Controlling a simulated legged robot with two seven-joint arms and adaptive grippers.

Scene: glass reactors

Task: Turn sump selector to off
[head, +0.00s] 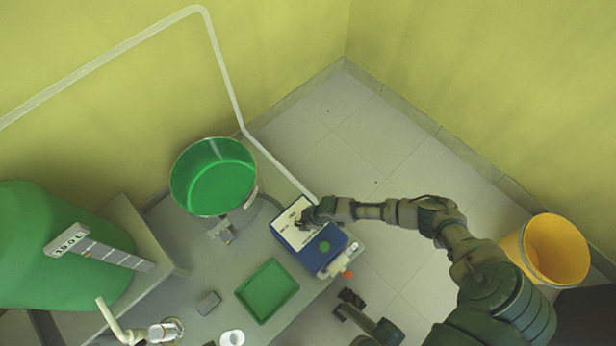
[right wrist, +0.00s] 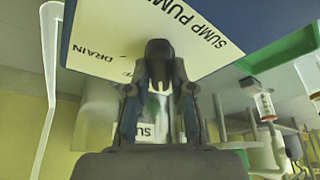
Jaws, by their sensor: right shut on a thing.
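The sump pump box (head: 318,255) is blue with a white label panel and a green round button, at the front edge of the bench in the head view. In the right wrist view its label (right wrist: 105,45) reads "SUMP PUMP" and "DRAIN". The dark selector knob (right wrist: 158,50) stands on that label. My right gripper (head: 306,219) is at the label panel, shut on the knob, with a finger on each side in the right wrist view (right wrist: 160,85). Part of the label's lettering is hidden behind the knob and fingers. My left gripper (head: 350,303) is low, clear of the box; its jaws are unclear.
A green tray (head: 267,291) lies left of the box. A large green vessel (head: 55,240) is at far left. A yellow bin (head: 553,250) stands at right. Tiled floor is open behind the box.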

